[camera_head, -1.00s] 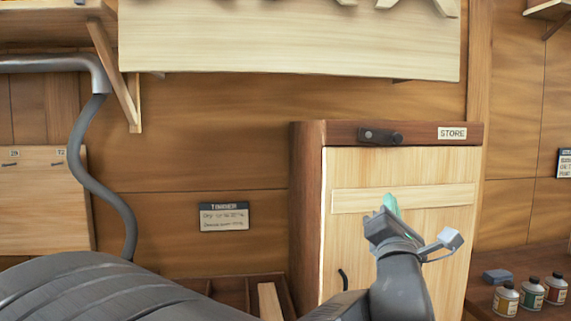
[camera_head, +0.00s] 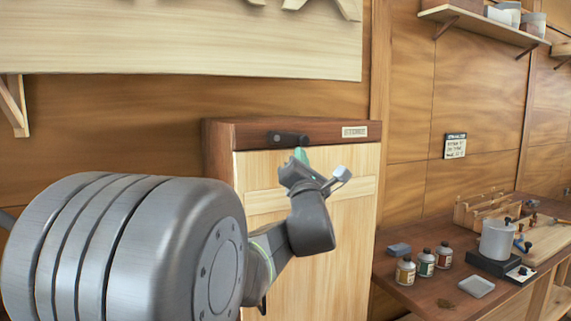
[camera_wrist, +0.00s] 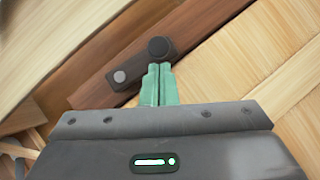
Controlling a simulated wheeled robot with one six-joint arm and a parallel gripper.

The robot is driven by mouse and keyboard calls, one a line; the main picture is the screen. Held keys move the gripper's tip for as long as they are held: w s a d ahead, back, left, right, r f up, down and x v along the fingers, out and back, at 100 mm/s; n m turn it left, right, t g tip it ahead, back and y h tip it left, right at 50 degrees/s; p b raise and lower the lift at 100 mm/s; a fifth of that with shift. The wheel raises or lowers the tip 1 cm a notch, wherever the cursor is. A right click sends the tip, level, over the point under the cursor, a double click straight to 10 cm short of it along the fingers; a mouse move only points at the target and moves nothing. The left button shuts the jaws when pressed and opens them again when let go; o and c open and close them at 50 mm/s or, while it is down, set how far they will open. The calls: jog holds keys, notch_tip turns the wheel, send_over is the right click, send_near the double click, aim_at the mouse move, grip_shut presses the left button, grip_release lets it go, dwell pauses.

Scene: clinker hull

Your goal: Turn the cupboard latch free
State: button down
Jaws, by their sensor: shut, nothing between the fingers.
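The cupboard (camera_head: 320,240) has a pale door under a dark red-brown top rail with a STORE label (camera_head: 355,131). The latch (camera_head: 282,138) is a short dark bar with a round knob at its right end, lying along the rail. In the wrist view the latch (camera_wrist: 128,72) runs along the brown rail, with its black knob (camera_wrist: 158,48) just past my fingertips. My gripper (camera_head: 300,155) is shut and empty, its green fingers (camera_wrist: 159,70) together right below the knob. I cannot tell whether the fingertips touch it.
On the right, a bench (camera_head: 420,295) holds several small bottles (camera_head: 425,263), a grey pot (camera_head: 496,240) and a wooden rack (camera_head: 480,210). A shelf (camera_head: 485,27) hangs above it. A pale board (camera_head: 180,40) hangs above the cupboard. My arm covers the cupboard's lower left.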

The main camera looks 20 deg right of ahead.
jog(key=shift+w+d+r, duration=0.15)
jog(key=shift+d+n+b, duration=0.15)
jog(key=shift+n+b, duration=0.15)
jog(key=shift+b, duration=0.8)
jog(key=n+b, duration=0.1)
jog(key=b, duration=0.1)
jog(key=r+n+y+b, duration=0.1)
jog(key=b, duration=0.1)
jog(key=shift+d+r+t+y+b, duration=0.1)
jog(key=shift+d+t+y+b, duration=0.1)
jog(key=shift+t+y+b, duration=0.15)
jog(key=shift+r, duration=0.4)
jog(key=shift+a, duration=0.1)
